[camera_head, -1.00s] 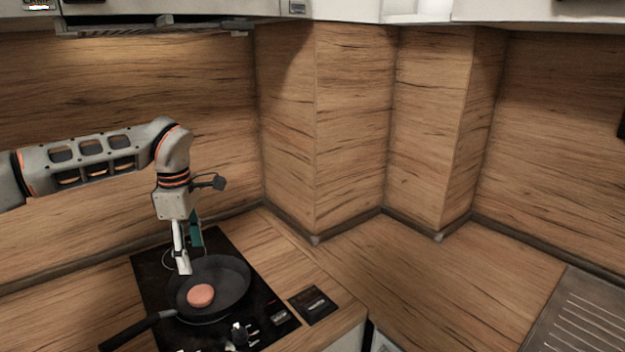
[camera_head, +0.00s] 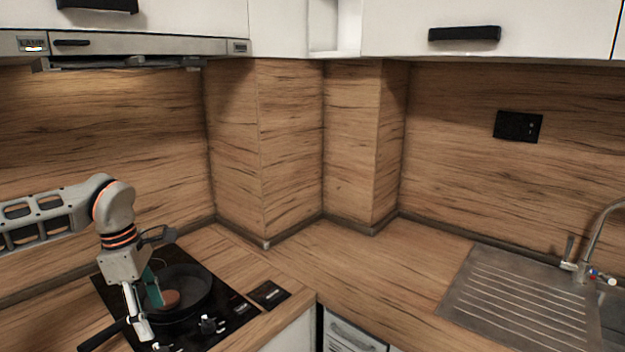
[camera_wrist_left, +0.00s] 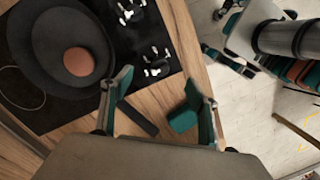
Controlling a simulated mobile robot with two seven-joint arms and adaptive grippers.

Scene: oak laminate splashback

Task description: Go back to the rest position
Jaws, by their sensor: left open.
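My left gripper (camera_head: 147,312) is open and empty at the lower left of the head view. It hangs in front of the frying pan, partly covering it. In the left wrist view the two fingers (camera_wrist_left: 163,104) are spread apart, with the dark pan handle (camera_wrist_left: 138,121) seen beyond the gap. The black frying pan (camera_head: 203,296) sits on the hob with a round brownish-pink patty (camera_head: 171,298) in it. The pan (camera_wrist_left: 35,70) and patty (camera_wrist_left: 78,61) also show in the left wrist view. My right gripper is not seen.
The black hob (camera_head: 222,318) is set in the wooden worktop (camera_head: 340,255). The corner worktop is clear up to the steel drainer (camera_head: 510,295) and tap (camera_head: 590,255) at right. White cupboards (camera_head: 430,20) and a cooker hood (camera_head: 130,46) hang above.

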